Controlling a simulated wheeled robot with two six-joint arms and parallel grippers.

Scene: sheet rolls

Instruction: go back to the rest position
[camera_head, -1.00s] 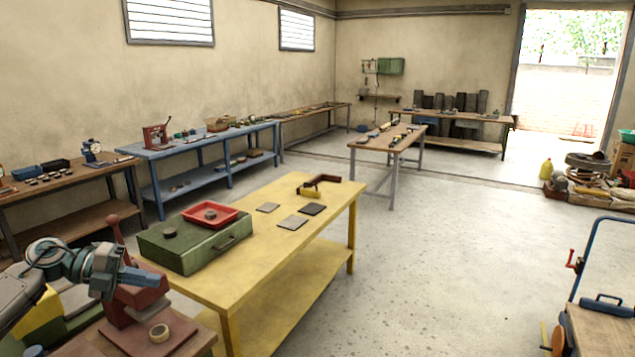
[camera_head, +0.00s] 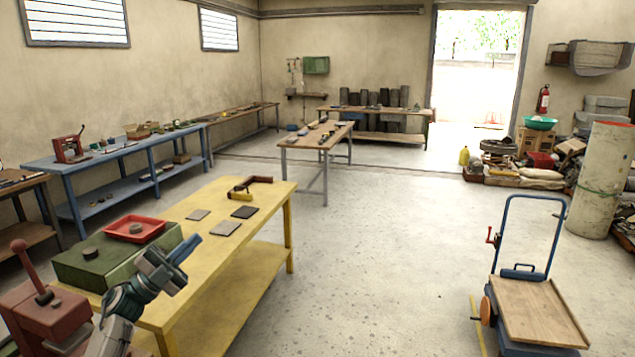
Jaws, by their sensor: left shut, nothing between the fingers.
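My left gripper (camera_head: 184,249) is at the lower left, in front of the near edge of the yellow table. Its fingers are shut and empty, pointing up and to the right. From this view it overlaps the right end of the green case (camera_head: 95,268); I cannot tell how far apart they are. My right gripper is not in view.
The yellow table (camera_head: 222,268) holds a red tray (camera_head: 134,229) on the green case, flat plates and a brown clamp-like tool (camera_head: 248,186). A red press (camera_head: 40,300) stands at lower left. A cart (camera_head: 535,312) stands at right. The middle floor is clear.

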